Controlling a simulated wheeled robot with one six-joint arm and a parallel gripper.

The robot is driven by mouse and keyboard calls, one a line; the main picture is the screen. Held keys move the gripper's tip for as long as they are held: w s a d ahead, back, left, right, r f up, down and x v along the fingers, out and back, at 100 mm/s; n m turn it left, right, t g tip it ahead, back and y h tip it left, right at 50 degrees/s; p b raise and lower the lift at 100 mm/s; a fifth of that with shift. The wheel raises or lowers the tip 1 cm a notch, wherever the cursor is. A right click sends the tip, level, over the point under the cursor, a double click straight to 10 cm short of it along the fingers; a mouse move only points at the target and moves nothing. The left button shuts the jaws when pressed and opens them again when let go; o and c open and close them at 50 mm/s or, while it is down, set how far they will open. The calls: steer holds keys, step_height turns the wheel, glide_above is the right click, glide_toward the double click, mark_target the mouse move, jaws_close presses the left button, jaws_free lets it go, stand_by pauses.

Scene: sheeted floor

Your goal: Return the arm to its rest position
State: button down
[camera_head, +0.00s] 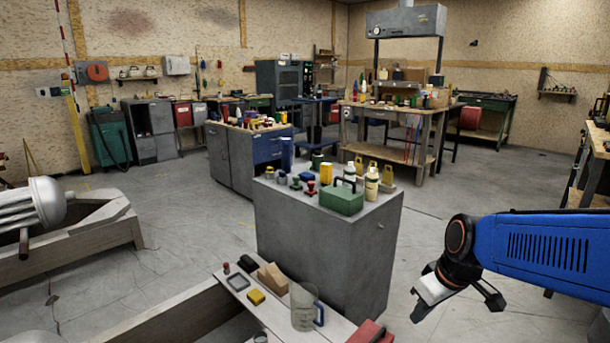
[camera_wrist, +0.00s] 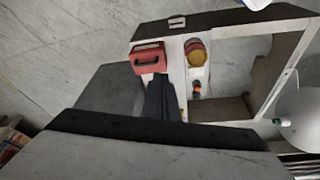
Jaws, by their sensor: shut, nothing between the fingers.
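My blue arm (camera_head: 540,245) reaches in from the right edge in the head view. It ends in a dark wrist and my gripper (camera_head: 420,308), which points down at the lower right, above open floor. In the wrist view the dark fingers of my gripper (camera_wrist: 160,82) lie together, shut, with nothing seen between them. Their tips show just below a red box with a handle (camera_wrist: 148,58). How far they are from it is hard to tell. A broad pale part with a black edge fills the bottom of the wrist view.
A grey cabinet (camera_head: 320,245) with bottles and a green toolbox (camera_head: 342,198) stands left of my arm. A low white ledge (camera_head: 325,329) holds a clear jug (camera_head: 302,305) and a red box (camera_head: 370,333). In the wrist view a round yellow-topped thing (camera_wrist: 195,52) stands beside the red box.

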steer(key=s+d+r+m, duration=0.1)
steer(key=s+r+m, duration=0.1)
steer(key=s, duration=0.5)
steer(key=s+d+r+m+t+h, duration=0.1)
steer(key=s+d+r+m, duration=0.1)
steer(key=s, duration=0.4)
steer(key=shift+s+r+m+t+h, duration=0.15)
steer(key=shift+s+m+t+h, duration=0.2)
steer(key=shift+m, duration=0.35)
